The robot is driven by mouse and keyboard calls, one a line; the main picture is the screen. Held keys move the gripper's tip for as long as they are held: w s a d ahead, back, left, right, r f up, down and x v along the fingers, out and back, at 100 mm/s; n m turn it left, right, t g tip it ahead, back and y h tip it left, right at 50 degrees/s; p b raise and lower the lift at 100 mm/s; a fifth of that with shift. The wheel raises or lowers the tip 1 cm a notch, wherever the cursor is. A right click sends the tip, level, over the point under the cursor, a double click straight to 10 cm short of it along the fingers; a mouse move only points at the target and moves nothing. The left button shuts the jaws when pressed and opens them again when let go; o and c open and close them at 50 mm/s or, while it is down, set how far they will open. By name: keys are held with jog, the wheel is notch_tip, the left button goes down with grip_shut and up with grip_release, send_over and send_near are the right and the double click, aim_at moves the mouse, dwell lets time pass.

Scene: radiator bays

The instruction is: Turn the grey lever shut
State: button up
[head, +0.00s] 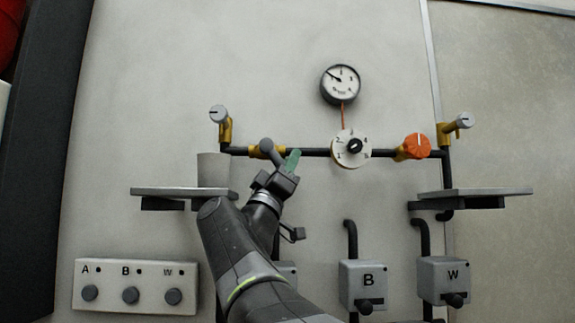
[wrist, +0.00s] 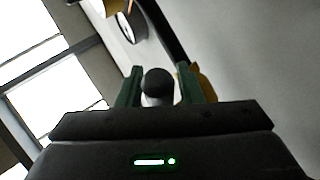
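The grey lever (head: 267,146) sits on the brass valve (head: 256,152) at the left part of the black pipe, with its dark rounded end towards my gripper. My gripper (head: 289,164) is right at the lever, its green fingers pointing up at the panel. In the wrist view my gripper (wrist: 159,88) has its two green fingers apart, one on each side of the lever's dark round end (wrist: 158,80). A narrow gap seems to show beside the end, and firm contact cannot be made out. Part of the lever is hidden by the fingers.
An orange knob (head: 416,146), a numbered dial (head: 351,148) and a gauge (head: 341,84) are to the right. A grey cup (head: 213,170) stands on the left shelf (head: 160,191), close to my arm. A right shelf (head: 490,192) and boxes sit lower down.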

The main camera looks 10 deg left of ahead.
jog(key=shift+o, duration=0.6)
jog(key=shift+s+f, duration=0.15)
jog(key=shift+f, duration=0.15)
jog(key=b+v, duration=0.5)
jog(key=v, duration=0.8)
jog(key=shift+s, duration=0.1)
jog(key=shift+c, duration=0.4)
